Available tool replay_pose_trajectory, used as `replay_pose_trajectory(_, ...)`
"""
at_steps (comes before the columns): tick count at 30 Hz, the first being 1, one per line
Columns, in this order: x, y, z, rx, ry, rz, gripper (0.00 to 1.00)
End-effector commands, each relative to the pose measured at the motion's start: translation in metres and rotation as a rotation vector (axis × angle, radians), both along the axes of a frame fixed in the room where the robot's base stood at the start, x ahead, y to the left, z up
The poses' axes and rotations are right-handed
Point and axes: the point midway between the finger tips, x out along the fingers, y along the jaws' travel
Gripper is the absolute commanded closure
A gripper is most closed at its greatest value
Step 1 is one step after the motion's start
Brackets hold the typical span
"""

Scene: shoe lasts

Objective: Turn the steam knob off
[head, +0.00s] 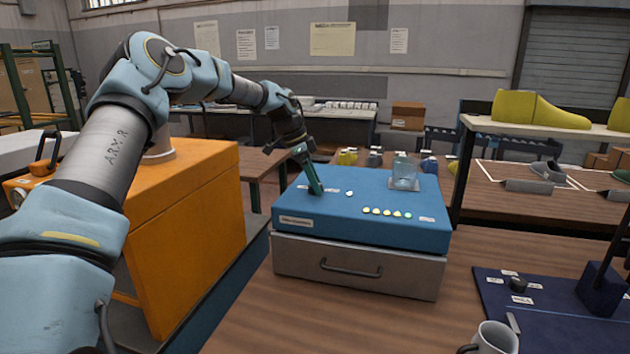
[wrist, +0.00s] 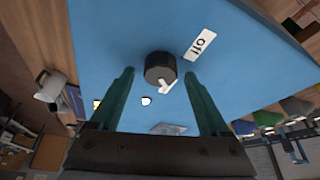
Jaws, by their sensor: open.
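The steam knob (wrist: 160,66) is a black round knob on a blue panel (wrist: 105,45). A white pointer mark (wrist: 167,87) on it faces down-right in the wrist view, away from the white "Off" label (wrist: 199,43) at upper right. My gripper (wrist: 159,76) is open, with its green fingers on either side of the knob and gaps visible. In the head view my gripper (head: 315,188) reaches down to the left part of the blue-topped unit (head: 300,222). There the fingers hide the knob. I cannot tell whether they touch the panel.
A grey drawer (head: 350,268) is below. At right are a white mug (head: 495,338) and a dark blue board with another black knob (head: 518,285).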

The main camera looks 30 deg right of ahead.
Motion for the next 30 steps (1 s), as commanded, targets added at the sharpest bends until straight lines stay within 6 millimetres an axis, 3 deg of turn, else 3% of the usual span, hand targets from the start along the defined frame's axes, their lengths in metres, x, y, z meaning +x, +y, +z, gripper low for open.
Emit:
replay_pose_trajectory(2,0.0000,0.0000,0.0001,0.000,0.000,0.000,0.20)
replay_pose_trajectory(23,-0.0001,0.0001,0.0006,0.000,0.000,0.000,0.99)
replay_pose_trajectory(30,-0.0002,0.0001,0.0004,0.000,0.000,0.009,1.00)
